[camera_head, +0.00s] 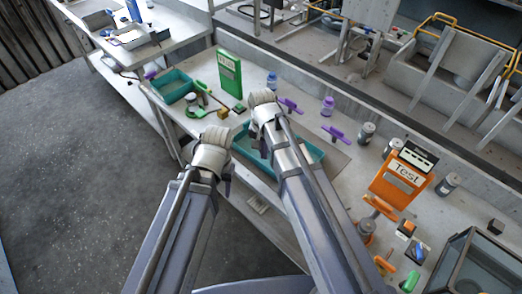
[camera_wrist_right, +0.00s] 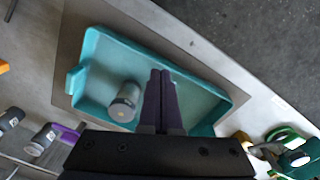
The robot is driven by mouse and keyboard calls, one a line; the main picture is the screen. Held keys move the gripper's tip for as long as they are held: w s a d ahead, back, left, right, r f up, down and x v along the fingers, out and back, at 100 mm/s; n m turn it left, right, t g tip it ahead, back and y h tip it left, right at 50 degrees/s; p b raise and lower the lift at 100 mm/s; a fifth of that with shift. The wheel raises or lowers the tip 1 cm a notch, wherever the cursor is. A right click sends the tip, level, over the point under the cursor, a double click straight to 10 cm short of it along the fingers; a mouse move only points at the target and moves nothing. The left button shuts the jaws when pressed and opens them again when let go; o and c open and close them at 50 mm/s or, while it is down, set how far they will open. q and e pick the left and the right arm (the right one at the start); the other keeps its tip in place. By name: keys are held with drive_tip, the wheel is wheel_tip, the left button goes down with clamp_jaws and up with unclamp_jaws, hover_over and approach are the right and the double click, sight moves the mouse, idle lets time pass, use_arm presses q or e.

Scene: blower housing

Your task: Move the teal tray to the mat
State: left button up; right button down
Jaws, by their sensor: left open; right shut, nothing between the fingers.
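The teal tray (camera_wrist_right: 95,75) lies on a grey-brown mat (camera_wrist_right: 72,35) in the right wrist view, with mat showing around part of it. A grey can (camera_wrist_right: 126,100) is in the tray. In the head view the tray (camera_head: 314,153) is partly covered by my right arm, and a strip of mat (camera_head: 334,162) shows beside it. My right gripper (camera_wrist_right: 160,75) is shut and empty, its fingertips over the tray's inside; I cannot tell their height. My left gripper (camera_head: 226,182) is open near the bench's front edge, left of the tray; its fingers are mostly hidden.
A second teal container (camera_head: 172,86) stands further left on the bench, near a green box (camera_head: 229,74) and a green tape roll (camera_head: 195,108). Purple clamps (camera_head: 290,105) and a purple bottle (camera_head: 327,106) lie behind the tray. An orange "Test" box (camera_head: 398,180) stands to the right.

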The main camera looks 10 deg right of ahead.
drive_tip(key=w+d+r+m+p, duration=0.1)
drive_tip(key=w+d+r+m, duration=0.15)
drive_tip(key=w+m, duration=0.3)
drive_tip(key=f+b, duration=0.7)
drive_tip(key=d+f+b, duration=0.1)
drive_tip(key=f+b, duration=0.2)
drive_tip(key=f, duration=0.1)
drive_tip(key=shift+w, duration=0.35)
drive_tip(key=s+a, duration=0.2)
drive_tip(key=shift+s+a+r, duration=0.1)
drive_tip(key=shift+a+r, duration=0.2)
drive_tip(key=shift+a, duration=0.05)
drive_tip(key=shift+s+a, duration=0.15)
drive_tip(key=shift+a, duration=0.1)
use_arm(q)
wheel_tip(320, 180, down, 8)
drive_tip(key=shift+s, duration=0.1)
